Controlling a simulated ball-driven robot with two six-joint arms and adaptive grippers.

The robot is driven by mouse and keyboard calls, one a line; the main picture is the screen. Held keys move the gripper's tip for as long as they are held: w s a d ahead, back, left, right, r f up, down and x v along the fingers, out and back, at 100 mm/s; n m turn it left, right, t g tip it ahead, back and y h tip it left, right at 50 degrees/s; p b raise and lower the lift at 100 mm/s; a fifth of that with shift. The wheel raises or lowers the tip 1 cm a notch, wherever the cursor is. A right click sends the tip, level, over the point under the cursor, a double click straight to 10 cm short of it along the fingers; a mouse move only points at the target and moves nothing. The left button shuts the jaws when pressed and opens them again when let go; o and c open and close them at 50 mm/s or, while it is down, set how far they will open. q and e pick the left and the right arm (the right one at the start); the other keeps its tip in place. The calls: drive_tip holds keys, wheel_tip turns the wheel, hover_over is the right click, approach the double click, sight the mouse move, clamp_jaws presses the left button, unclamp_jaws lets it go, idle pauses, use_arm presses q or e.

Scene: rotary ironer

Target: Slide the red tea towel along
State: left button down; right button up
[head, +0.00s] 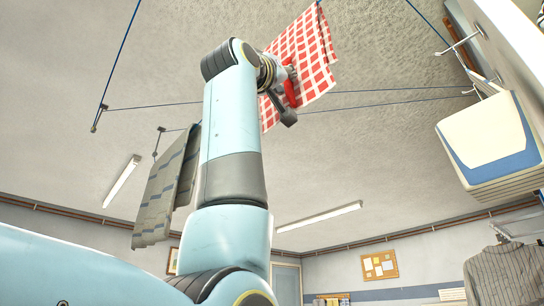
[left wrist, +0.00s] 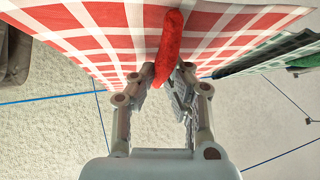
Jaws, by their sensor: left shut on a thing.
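The red tea towel (head: 308,55), red-and-white checked, hangs up high near the top of the head view, its upper edge by a blue line. It also fills the top of the left wrist view (left wrist: 100,38). My left gripper (head: 284,88) is raised against the towel's face. My right gripper is not in view.
A grey striped cloth (head: 165,190) hangs at the left behind my arm. Blue lines (head: 390,98) run below the ceiling. A white-and-blue box (head: 488,145) hangs at the right. A green-edged cloth (left wrist: 270,52) is close by in the wrist view.

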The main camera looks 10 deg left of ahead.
use_arm(q)
drive_tip(key=shift+s+d+r, duration=0.1)
drive_tip(key=shift+s+d, duration=0.05)
drive_tip(key=c, duration=1.4)
unclamp_jaws()
drive_tip(key=shift+o, duration=0.4)
drive_tip(key=b+v, duration=0.4)
drive_tip(key=v, duration=0.2)
